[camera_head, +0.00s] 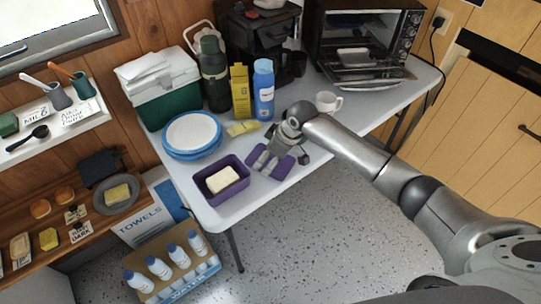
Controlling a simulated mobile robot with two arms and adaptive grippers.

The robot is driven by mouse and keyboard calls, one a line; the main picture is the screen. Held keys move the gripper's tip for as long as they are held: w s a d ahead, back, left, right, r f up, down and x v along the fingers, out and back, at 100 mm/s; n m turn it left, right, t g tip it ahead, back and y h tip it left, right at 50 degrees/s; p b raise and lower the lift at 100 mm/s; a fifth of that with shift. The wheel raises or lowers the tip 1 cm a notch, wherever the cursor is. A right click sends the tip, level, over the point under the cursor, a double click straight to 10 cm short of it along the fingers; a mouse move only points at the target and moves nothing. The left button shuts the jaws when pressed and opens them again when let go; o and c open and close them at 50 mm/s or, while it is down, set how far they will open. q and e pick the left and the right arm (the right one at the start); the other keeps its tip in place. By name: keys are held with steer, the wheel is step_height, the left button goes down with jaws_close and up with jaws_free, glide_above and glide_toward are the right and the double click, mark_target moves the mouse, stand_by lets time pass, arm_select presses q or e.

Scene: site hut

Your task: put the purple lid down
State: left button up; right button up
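My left gripper is not in view.
Blue-rimmed plates (192,132), a yellow sponge (243,128), a yellow carton (240,92) and a blue bottle (264,88) stand behind the lid. A white mug (328,102) is right of my gripper. An open toaster oven (365,52) is at the back right.

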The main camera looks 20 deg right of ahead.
steer(key=shift+o, duration=0.3)
steer(key=shift+r, duration=0.3)
steer(key=v, duration=1.1)
steer(key=shift+r, duration=0.3)
steer(key=shift+s+d, duration=0.1)
steer(key=shift+d, duration=0.05)
